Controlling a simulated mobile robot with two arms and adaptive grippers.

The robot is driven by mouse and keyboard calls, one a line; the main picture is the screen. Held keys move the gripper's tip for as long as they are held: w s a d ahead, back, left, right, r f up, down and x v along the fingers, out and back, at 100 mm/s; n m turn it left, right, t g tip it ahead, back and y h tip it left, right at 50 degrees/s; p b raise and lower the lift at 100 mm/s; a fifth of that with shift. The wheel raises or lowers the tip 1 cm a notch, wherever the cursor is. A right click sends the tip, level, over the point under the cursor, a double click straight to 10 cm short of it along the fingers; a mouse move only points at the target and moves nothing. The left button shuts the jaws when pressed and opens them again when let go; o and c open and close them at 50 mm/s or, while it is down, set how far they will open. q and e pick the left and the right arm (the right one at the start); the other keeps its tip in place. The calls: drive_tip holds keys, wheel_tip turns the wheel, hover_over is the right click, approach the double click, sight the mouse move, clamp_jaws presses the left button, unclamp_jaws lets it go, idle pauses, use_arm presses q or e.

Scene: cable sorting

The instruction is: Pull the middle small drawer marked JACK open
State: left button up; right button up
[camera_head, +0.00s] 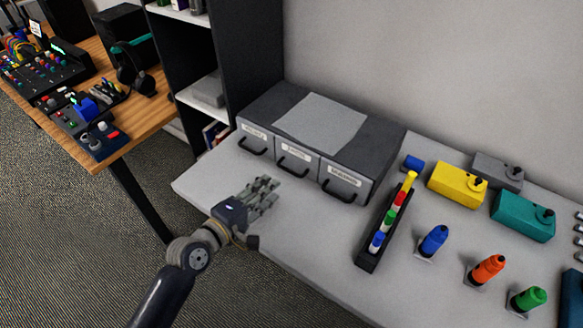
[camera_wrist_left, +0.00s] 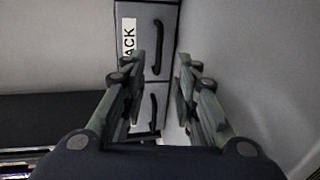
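The grey drawer box has three small drawers side by side on the table. The middle drawer (camera_head: 283,159), with a white label and dark handle (camera_head: 290,170), looks shut. In the left wrist view the scene is turned sideways; a drawer label (camera_wrist_left: 129,38) reads "ACK", its start hidden by a finger. That drawer's handle (camera_wrist_left: 157,48) shows beyond the fingertips. My left gripper (camera_head: 269,188) is low over the table in front of the drawers, short of the handles. In the left wrist view its fingers (camera_wrist_left: 162,75) are apart with nothing between them. My right gripper is not in view.
A neighbouring drawer handle (camera_wrist_left: 153,112) also shows in the left wrist view. A grey sheet (camera_head: 320,122) lies on the drawer box. A dark rack (camera_head: 368,256) with coloured pieces stands to its right. The table (camera_head: 300,235) is clear in front of the drawers.

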sight(304, 162)
use_arm(q)
drive_tip(key=x, duration=0.4)
drive_tip(key=shift+r, duration=0.2)
drive_tip(key=x, duration=0.4)
drive_tip(key=shift+w+d+f, duration=0.15)
drive_tip(key=shift+w+d, duration=0.15)
drive_tip(key=shift+w, duration=0.15)
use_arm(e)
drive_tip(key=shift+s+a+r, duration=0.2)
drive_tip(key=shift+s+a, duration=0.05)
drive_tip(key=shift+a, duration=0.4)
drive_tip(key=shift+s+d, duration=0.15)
use_arm(q)
clamp_jaws()
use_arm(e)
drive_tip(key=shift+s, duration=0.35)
